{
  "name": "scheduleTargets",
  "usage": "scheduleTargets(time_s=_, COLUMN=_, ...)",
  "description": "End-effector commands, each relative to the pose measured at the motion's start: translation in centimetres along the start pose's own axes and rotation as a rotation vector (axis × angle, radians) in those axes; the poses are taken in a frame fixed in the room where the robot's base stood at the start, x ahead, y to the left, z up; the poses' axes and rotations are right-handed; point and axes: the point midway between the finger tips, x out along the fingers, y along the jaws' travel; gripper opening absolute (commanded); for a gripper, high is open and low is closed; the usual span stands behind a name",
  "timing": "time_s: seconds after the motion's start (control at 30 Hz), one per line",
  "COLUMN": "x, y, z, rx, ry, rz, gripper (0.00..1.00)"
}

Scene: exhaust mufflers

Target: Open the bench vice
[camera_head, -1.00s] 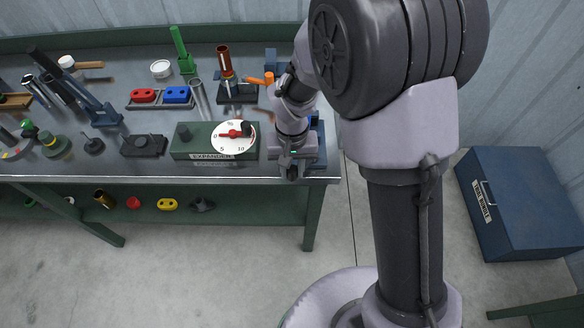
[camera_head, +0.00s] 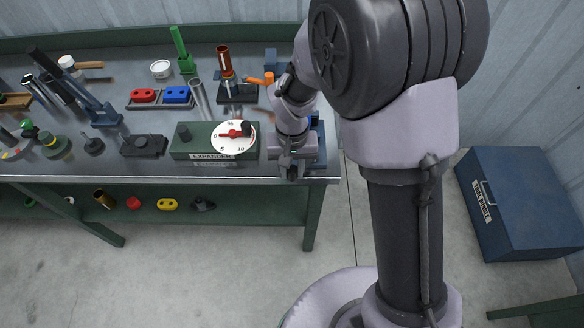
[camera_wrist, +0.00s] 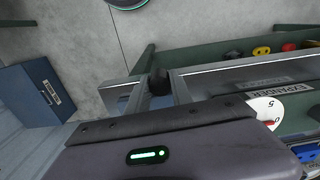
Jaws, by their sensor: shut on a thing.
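The blue bench vice (camera_head: 320,152) is at the right front corner of the bench, mostly hidden behind my arm and gripper. My gripper (camera_head: 292,174) points down at the bench's front edge, just left of the visible blue part. In the wrist view, my gripper's grey fingers (camera_wrist: 159,98) are shut on a dark, rounded piece (camera_wrist: 158,80), which looks like part of the vice handle. The vice's jaws are hidden, so I cannot tell how far apart they are.
A green expander box (camera_head: 188,152) with a white dial (camera_head: 233,137) stands close left of my gripper. The metal bench (camera_head: 120,179) holds several tools and parts. A blue tool chest (camera_head: 535,195) stands on the floor at the right. The floor before the bench is clear.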

Motion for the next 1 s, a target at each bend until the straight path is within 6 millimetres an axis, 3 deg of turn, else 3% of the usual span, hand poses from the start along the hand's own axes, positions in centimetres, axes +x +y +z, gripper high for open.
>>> scheduleTargets(time_s=0.37, x=0.0, y=-0.7, z=-0.7, rx=0.100, ry=0.001, rz=0.000, gripper=0.00)
scheduleTargets(time_s=1.0, x=0.0, y=-2.6, z=-5.1, rx=0.629, ry=0.003, rz=-0.002, gripper=0.00)
